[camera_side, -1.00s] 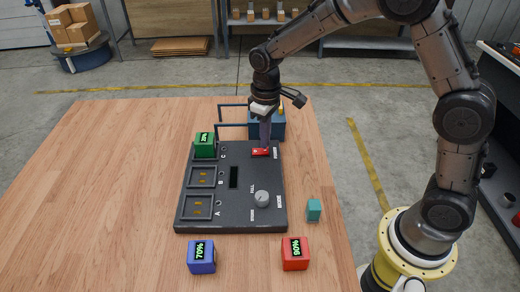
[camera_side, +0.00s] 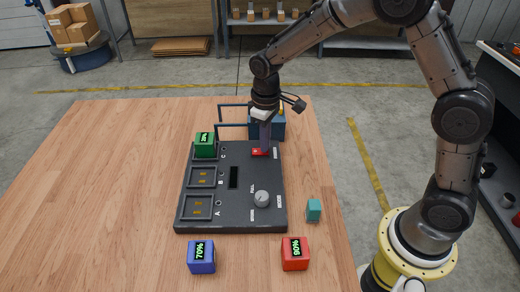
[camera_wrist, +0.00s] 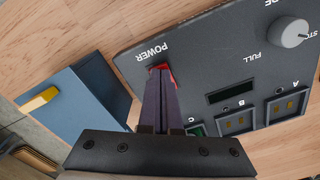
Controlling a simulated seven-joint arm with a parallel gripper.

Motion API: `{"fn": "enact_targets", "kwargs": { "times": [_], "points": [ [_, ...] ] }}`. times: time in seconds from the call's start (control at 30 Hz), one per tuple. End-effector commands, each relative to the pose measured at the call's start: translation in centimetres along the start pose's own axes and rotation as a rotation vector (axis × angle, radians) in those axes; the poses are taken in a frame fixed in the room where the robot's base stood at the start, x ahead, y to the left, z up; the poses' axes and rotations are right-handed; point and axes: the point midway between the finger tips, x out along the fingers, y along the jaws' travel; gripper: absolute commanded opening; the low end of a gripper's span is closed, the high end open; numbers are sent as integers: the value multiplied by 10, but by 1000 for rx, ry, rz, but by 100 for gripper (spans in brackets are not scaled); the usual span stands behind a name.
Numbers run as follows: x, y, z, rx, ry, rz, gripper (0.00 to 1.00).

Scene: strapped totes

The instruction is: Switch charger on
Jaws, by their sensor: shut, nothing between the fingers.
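The charger (camera_side: 240,213) is a dark grey panel on the wooden table, with bays marked A, B and C, a dark display and a round knob (camera_side: 262,198). Its red power switch (camera_side: 258,152) is at the far right corner; it also shows in the wrist view (camera_wrist: 171,74) beside the word POWER. My gripper (camera_side: 264,150) is shut and empty, pointing down with its tips at the switch. In the wrist view the fingers (camera_wrist: 160,75) partly hide the switch. I cannot tell whether the tips press it. A green battery cube (camera_side: 204,145) sits in bay C. Bays A and B are empty.
A blue cube (camera_side: 201,257) marked 70% and a red cube (camera_side: 294,254) marked 90% stand in front of the charger. A small teal block (camera_side: 313,210) is to its right. A blue box (camera_wrist: 82,98) stands behind the charger. The table's left side is clear.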

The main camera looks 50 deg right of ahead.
Motion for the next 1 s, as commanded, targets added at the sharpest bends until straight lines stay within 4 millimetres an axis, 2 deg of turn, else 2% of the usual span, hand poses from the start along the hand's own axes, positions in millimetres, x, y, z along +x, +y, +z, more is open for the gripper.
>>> {"fn": "enact_targets", "kwargs": {
  "times": [0.33, 1.0],
  "points": [
    [1, 0, 0, 0, 2, 0, 0],
    [-48, 0, 0, 0, 3, 0, 0]
  ]
}}
